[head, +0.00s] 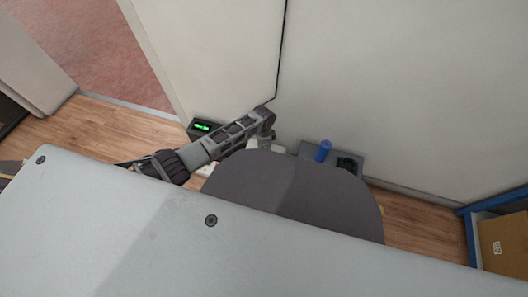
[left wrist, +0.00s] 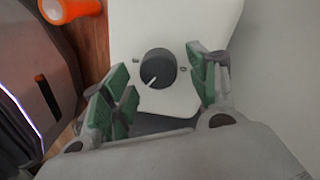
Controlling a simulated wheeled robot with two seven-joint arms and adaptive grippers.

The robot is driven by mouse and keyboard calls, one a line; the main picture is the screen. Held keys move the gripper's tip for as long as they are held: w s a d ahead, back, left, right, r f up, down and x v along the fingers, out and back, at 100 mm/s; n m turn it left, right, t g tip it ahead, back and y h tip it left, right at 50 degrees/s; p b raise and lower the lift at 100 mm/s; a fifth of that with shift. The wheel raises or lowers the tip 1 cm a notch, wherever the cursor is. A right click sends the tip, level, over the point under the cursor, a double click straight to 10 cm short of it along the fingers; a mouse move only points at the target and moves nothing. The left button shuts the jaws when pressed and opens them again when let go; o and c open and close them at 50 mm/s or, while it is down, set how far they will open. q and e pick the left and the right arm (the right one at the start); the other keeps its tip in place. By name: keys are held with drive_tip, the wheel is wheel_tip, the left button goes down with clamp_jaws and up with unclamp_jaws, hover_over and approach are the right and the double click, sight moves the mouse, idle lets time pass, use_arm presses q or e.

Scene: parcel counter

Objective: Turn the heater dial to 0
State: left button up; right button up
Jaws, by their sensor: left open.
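The heater is a white panel (left wrist: 184,18) in the left wrist view, with a round dark dial (left wrist: 158,68) on it. The dial's pale pointer line points down and left. Small marks sit on both sides of the dial, too small to read surely. My left gripper (left wrist: 160,82) is open, its green-padded fingers on either side of the dial; I cannot tell whether they touch it. In the head view my left arm reaches toward the wall, and a small white part (head: 265,146), perhaps the heater, shows by its end. My right gripper is not in view.
A dark rounded chair back (head: 290,190) stands below the arm, behind the grey counter (head: 110,230). A blue cylinder (head: 323,151) and a grey tray (head: 350,162) are right of the arm. A box with a green display (head: 201,126) is left. An orange object (left wrist: 55,15) lies near the heater.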

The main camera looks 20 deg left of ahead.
use_arm(q)
drive_tip(key=shift+f, duration=0.4)
drive_tip(key=c, duration=1)
drive_tip(key=shift+r, duration=0.1)
